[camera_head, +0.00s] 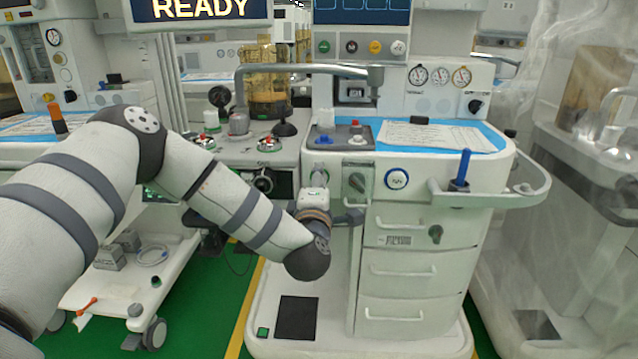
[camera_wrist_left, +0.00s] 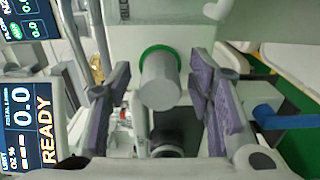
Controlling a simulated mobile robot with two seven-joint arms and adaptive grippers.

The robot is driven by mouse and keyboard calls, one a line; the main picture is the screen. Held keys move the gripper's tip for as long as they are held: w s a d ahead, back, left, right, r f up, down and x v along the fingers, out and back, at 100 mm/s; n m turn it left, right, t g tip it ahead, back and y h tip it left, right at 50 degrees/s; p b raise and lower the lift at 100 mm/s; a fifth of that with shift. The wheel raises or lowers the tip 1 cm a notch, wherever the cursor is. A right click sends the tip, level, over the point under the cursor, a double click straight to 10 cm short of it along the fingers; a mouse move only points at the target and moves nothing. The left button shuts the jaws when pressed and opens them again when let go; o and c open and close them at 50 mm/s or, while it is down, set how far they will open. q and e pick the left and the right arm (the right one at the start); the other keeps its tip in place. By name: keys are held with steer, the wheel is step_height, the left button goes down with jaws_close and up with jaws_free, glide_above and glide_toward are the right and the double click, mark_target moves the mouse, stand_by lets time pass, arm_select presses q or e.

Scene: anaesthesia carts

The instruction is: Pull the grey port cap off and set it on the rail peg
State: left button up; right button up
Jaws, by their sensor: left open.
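The grey port cap (camera_wrist_left: 160,82) is a short grey cylinder on a green ring, seated on a pale panel in the left wrist view. My left gripper (camera_wrist_left: 160,98) is open, with one purple-padded finger on each side of the cap and a visible gap at both sides. In the head view my left gripper (camera_head: 342,217) is low against the cart's front, and I cannot pick out the cap there. A blue rail peg (camera_head: 461,169) stands upright on the cart's side rail, and a blue peg (camera_wrist_left: 270,118) shows at the right of the left wrist view. My right gripper is out of view.
The cart's worktop carries a paper sheet (camera_head: 440,136) and a small grey tray (camera_head: 343,136). Drawers (camera_head: 400,270) with handles lie below. A curved pipe (camera_head: 300,70) spans above the worktop. A plastic-draped unit (camera_head: 585,180) stands close on the right.

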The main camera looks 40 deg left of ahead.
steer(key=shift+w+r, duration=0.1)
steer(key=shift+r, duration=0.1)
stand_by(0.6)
arm_select(q)
steer(key=shift+c, duration=0.4)
jaws_close()
steer(key=p+v, duration=0.2)
steer(key=v, duration=0.4)
steer(key=shift+p, duration=0.4)
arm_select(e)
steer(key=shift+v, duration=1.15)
arm_select(q)
step_height(320, 180, up, 10)
steer(key=p, duration=0.6)
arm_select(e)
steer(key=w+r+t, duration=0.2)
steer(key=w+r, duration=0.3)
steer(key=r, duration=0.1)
